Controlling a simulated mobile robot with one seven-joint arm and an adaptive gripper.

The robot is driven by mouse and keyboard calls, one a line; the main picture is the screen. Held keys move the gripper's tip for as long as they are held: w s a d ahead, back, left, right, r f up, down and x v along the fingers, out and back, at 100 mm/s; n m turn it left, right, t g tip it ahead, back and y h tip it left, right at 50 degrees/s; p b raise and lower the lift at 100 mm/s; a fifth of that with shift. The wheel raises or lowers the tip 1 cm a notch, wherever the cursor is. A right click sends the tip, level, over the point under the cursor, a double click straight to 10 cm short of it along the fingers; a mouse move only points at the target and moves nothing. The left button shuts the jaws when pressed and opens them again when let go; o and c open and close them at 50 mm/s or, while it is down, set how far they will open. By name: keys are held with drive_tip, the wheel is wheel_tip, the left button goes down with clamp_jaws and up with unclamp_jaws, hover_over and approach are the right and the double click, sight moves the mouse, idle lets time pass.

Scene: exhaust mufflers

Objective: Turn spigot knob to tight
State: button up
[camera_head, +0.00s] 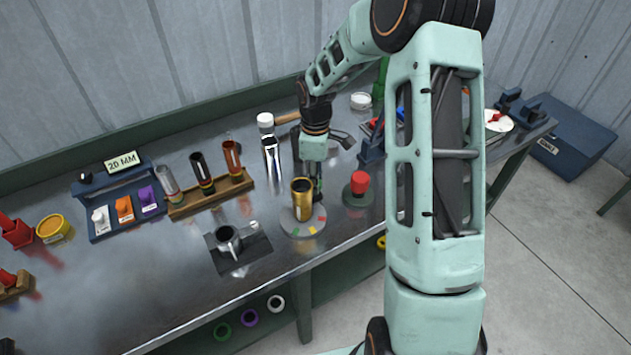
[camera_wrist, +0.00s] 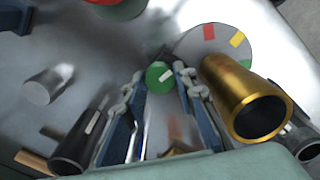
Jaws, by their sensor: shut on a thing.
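A green round knob (camera_wrist: 160,77) with a white mark lies between the fingers of my gripper (camera_wrist: 161,90) in the wrist view. The fingers are closed on its sides. The white mark points toward the upper right, roughly at the disc. A grey round disc (camera_wrist: 190,46) beside the knob bears red, yellow and green patches. A gold cylinder (camera_wrist: 232,85) with a dark open end stands by the disc. In the head view, my gripper (camera_head: 318,188) points down just behind the gold cylinder (camera_head: 302,205) and the disc (camera_head: 300,228); the knob is hidden there.
A red knob (camera_head: 360,182) on a dark round base stands to the right. A silver cylinder (camera_head: 271,160) and a hammer (camera_head: 287,119) are behind. A dark plate with a metal pipe fitting (camera_head: 228,240) is to the left. A wooden rack (camera_head: 210,196) holds several tubes.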

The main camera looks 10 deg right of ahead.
drive_tip(key=m+b, duration=0.2)
drive_tip(key=m, duration=0.2)
drive_tip(key=shift+f+m, duration=0.1)
drive_tip(key=shift+m, duration=0.2)
drive_tip(key=m+b, duration=0.2)
drive_tip(key=m, duration=0.1)
drive_tip(key=shift+m, duration=0.3)
drive_tip(key=m+b, duration=0.1)
drive_tip(key=m, duration=0.2)
drive_tip(key=shift+m, duration=0.3)
drive_tip(key=shift+m+b, duration=0.35)
drive_tip(key=shift+m, duration=1.45)
drive_tip(key=o, duration=1.2)
drive_tip(key=shift+c, duration=0.2)
wheel_tip(320, 180, up, 12)
